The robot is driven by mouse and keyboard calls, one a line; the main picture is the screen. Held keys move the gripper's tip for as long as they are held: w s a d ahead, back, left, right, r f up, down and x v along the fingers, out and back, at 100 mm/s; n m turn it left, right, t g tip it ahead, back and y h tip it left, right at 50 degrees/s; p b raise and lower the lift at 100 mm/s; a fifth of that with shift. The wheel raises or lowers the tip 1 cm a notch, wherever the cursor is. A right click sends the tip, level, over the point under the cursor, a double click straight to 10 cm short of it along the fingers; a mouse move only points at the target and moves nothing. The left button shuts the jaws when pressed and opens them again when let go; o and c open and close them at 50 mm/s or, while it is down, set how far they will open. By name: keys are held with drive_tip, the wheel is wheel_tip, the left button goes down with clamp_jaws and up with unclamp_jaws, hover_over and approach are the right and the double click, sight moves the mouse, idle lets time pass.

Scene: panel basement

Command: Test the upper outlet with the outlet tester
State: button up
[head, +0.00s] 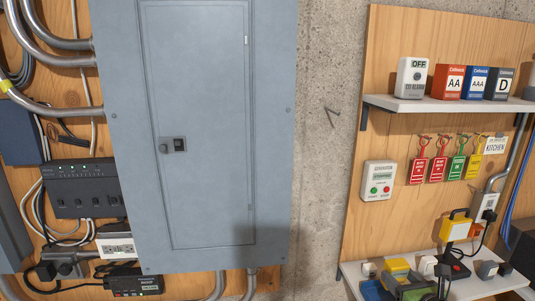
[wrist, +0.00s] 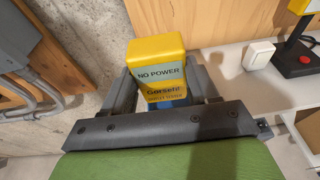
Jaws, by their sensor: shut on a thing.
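The outlet tester (wrist: 155,50) is a yellow block with labels reading "NO POWER" and, below, what looks like "Correct!". My gripper (wrist: 163,92) is shut on it, with a dark finger on each side. In the head view the tester's yellow top (head: 397,265) shows at the bottom right, with my gripper (head: 393,279) around it, over the lower shelf. A white outlet (head: 489,200) sits in a grey box on the right panel, below the "KITCHEN" sign (head: 495,145). A black plug (head: 489,215) covers its lower part. The tester is apart from this outlet.
A yellow device (head: 457,227) stands on a black base with a red button, between tester and outlet. Small white pieces (head: 427,265) sit on the lower shelf (head: 490,287). Red, green and yellow tags (head: 437,160) hang above. A grey electrical panel (head: 205,130) stands left.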

drive_tip(key=shift+w+a+f+h, duration=0.15)
drive_tip(key=shift+w+a+f, duration=0.15)
drive_tip(key=shift+w+a, duration=0.3)
drive_tip(key=shift+w+a+f+h, duration=0.15)
drive_tip(key=shift+w+a+f, duration=0.15)
drive_tip(key=shift+w+a, duration=0.25)
drive_tip(key=s+a+m+h, duration=0.1)
drive_tip(key=a, duration=0.8)
drive_tip(key=f+b, duration=0.2)
drive_tip(key=b, duration=0.1)
drive_tip(key=f+b, duration=0.3)
drive_tip(key=shift+s+d+f, duration=0.15)
drive_tip(key=shift+d+f, duration=0.05)
drive_tip(key=shift+f, duration=0.15)
